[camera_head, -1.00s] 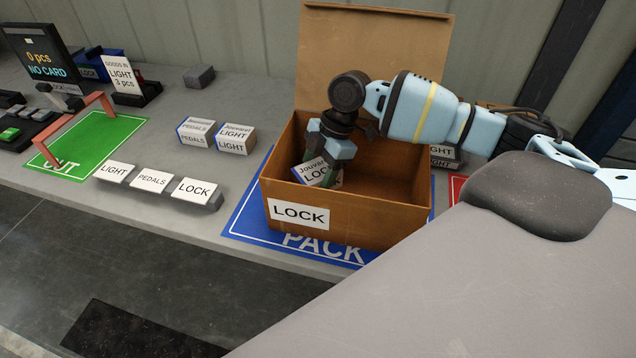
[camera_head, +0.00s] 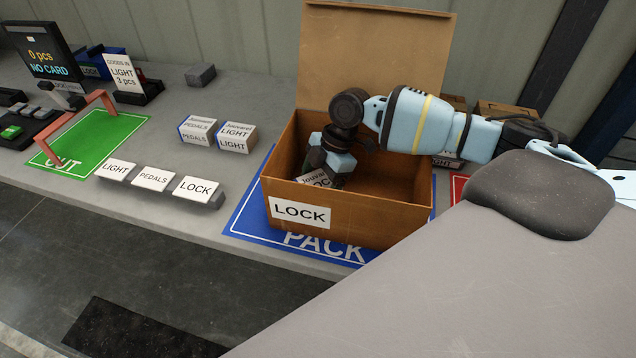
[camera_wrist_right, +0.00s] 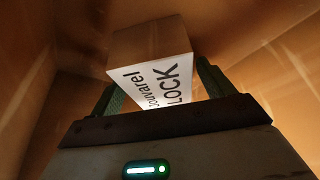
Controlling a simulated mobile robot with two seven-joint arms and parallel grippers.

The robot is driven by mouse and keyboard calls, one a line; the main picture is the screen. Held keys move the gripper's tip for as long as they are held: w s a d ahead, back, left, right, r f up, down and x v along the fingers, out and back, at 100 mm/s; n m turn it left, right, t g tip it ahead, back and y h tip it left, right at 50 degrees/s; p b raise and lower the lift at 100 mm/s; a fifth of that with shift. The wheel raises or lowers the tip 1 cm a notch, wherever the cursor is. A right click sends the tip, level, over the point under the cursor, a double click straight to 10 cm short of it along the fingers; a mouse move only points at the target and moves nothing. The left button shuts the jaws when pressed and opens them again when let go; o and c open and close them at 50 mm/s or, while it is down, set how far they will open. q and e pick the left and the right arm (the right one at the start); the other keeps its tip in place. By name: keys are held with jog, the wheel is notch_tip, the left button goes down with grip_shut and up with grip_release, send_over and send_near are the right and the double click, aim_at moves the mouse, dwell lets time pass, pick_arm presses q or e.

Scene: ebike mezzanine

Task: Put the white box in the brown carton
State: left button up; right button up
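The brown carton (camera_head: 390,222) stands open on the blue PACK mat, with its back flap up and a LOCK label on its front. My right gripper (camera_head: 332,165) reaches down inside the carton, near its left side. The white box (camera_head: 316,180), marked Jouvarel LOCK, is inside the carton, mostly hidden by the gripper and the front wall. Whether the box touches the carton floor I cannot tell. My left gripper is not in view.
Two small boxes, PEDALS (camera_head: 197,130) and LIGHT (camera_head: 237,138), stand left of the carton. Label blocks (camera_head: 153,179) lie in front of them. A green OUT mat (camera_head: 95,140) with a red arch is further left. More boxes stand behind the carton's right side.

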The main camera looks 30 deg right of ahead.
jog(key=v, duration=1.2)
jog(key=shift+r, duration=0.15)
